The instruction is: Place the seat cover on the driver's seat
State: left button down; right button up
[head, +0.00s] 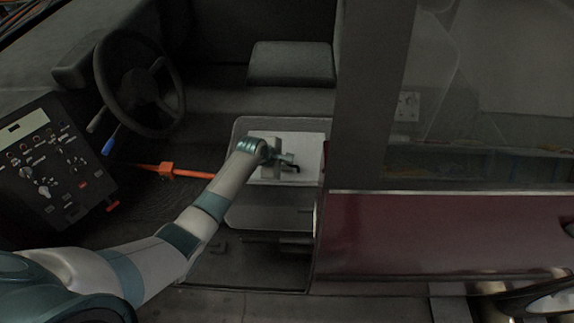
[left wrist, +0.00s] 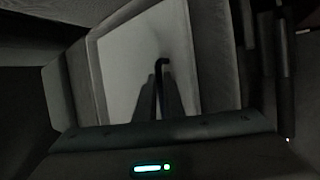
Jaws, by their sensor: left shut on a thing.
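The seat cover (head: 312,146) is a pale, flat sheet in the head view, over the upper part of the grey driver's seat (head: 262,214). In the left wrist view the cover (left wrist: 125,62) is a large white panel with the grey seat (left wrist: 212,60) around it. My left gripper (head: 291,164) is over the cover, with its fingers (left wrist: 161,95) shut on a small black hooked part of the cover. The gripper and wrist hide part of the cover. I cannot tell whether the cover touches the seat. My right gripper is not in view.
The steering wheel (head: 139,84) and a control panel (head: 42,160) are on the left. An orange bar (head: 150,168) lies between panel and seat. A dark pillar and the red vehicle side (head: 410,235) close off the right. Another seat cushion (head: 291,63) is behind.

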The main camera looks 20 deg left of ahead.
pick_arm(q)
jog(key=c, duration=2)
grip_release()
jog(key=shift+f, duration=0.1)
jog(key=shift+o, duration=0.7)
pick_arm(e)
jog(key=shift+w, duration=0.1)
